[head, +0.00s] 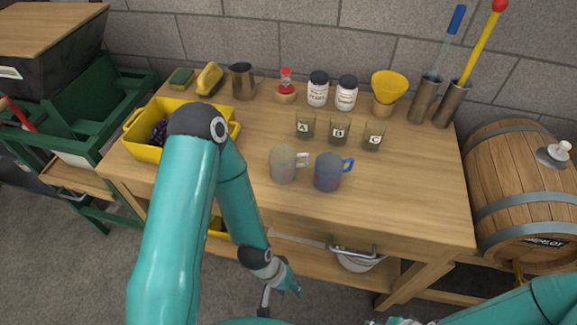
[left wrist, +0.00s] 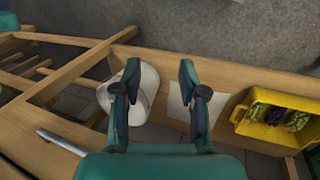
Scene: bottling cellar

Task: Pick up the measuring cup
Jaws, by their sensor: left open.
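Two cups with side handles stand upright near the front middle of the wooden table. One is a cloudy, greyish cup with a white handle (head: 283,164). The other is a bluish cup with a blue handle (head: 327,172), just to its right. I cannot tell which one is meant by the measuring cup. My left gripper (head: 286,280) is below and in front of the table's front edge, apart from both cups. In the left wrist view it is open and empty (left wrist: 158,85), and no cup shows there. Only a bit of my right gripper may show at the bottom edge.
Three small lettered glasses (head: 339,132) stand behind the cups. A yellow crate (head: 146,150) with grapes is at left, partly hidden by my arm. A metal jug (head: 243,82), bottles and a yellow funnel (head: 388,88) line the back.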

